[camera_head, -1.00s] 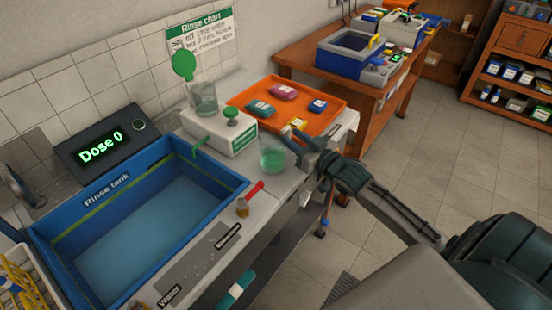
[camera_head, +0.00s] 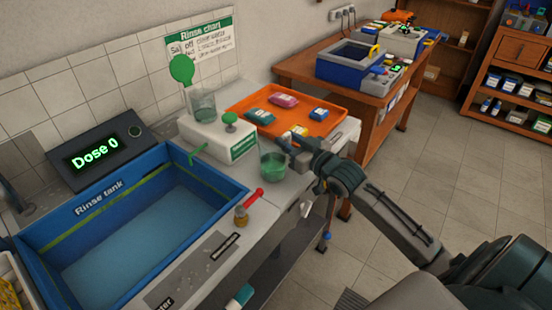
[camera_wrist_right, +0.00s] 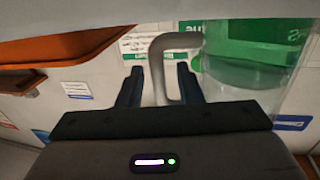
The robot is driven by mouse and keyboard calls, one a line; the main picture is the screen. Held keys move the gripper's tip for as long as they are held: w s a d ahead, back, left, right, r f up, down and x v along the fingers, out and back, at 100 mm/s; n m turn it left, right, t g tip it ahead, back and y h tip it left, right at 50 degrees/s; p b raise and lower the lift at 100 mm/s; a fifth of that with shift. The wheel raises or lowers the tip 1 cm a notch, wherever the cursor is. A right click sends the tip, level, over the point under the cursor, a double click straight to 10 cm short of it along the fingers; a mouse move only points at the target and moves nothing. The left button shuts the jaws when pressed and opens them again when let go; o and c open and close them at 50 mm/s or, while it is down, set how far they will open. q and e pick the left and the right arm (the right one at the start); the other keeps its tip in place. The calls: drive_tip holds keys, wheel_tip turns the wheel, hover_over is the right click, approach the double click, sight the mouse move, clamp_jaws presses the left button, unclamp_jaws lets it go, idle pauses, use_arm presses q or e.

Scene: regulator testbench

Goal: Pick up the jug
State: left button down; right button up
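The jug (camera_head: 272,166) is clear with green liquid in its lower part. It stands upright on the counter, right of the rinse tank. In the right wrist view the jug (camera_wrist_right: 250,65) fills the right side, and its pale loop handle (camera_wrist_right: 158,68) reaches down between the fingers. My right gripper (camera_head: 289,143) is at the jug's right side in the head view. In the right wrist view the gripper (camera_wrist_right: 160,82) has its two dark fingers apart, one on each side of the handle bar, with a gap showing. My left gripper is not in view.
A white dispenser (camera_head: 222,135) with a glass beaker (camera_head: 202,105) stands behind the jug. An orange tray (camera_head: 318,128) with small packets is at the back right. The blue rinse tank (camera_head: 222,188) and a red-handled valve (camera_head: 252,199) are to the left.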

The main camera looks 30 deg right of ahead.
drive_tip(key=shift+c, duration=0.2)
clamp_jaws()
drive_tip(key=shift+r, duration=0.15)
